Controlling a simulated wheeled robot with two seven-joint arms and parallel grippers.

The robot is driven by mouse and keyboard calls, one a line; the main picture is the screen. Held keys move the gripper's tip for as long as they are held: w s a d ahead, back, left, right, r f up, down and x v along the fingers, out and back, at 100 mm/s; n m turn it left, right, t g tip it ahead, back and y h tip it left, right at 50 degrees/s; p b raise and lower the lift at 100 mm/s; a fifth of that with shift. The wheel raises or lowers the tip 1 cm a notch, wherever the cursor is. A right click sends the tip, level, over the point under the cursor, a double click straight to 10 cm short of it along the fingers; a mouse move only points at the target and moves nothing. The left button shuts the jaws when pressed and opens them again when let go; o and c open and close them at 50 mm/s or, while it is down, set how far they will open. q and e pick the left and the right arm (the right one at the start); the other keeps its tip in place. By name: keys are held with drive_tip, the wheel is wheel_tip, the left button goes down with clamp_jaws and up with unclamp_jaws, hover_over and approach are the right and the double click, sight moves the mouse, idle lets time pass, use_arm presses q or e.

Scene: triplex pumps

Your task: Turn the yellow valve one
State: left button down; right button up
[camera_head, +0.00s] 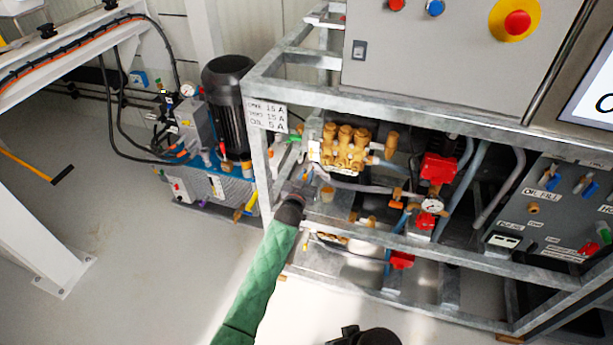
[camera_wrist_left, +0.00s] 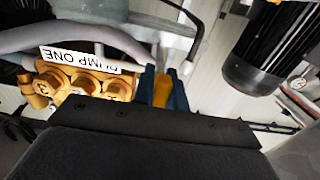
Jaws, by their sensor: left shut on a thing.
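The yellow valve handle (camera_wrist_left: 162,91) shows in the left wrist view between the two dark blue fingers of my left gripper (camera_wrist_left: 163,88). The fingers are shut on it, one on each side. The valve body behind it is mostly hidden. In the head view my left gripper (camera_head: 303,180), at the end of a green-sleeved arm, reaches into the left end of the metal frame, just below and left of the brass pump (camera_head: 345,147). In the wrist view the brass pump (camera_wrist_left: 82,84) lies left of the fingers under a "PUMP ONE" label (camera_wrist_left: 88,60).
Galvanised frame bars (camera_head: 262,150) surround the gripper's spot closely. A grey hose (camera_head: 365,187) runs just to its right. Red parts (camera_head: 438,168) and a gauge (camera_head: 431,205) are further right. A black motor (camera_head: 229,100) stands outside, left. The floor at left is mostly clear.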

idle(0.4)
use_arm(q)
drive_tip(key=c, duration=1.4)
unclamp_jaws()
drive_tip(key=shift+c, duration=0.2)
drive_tip(key=shift+s, duration=0.1)
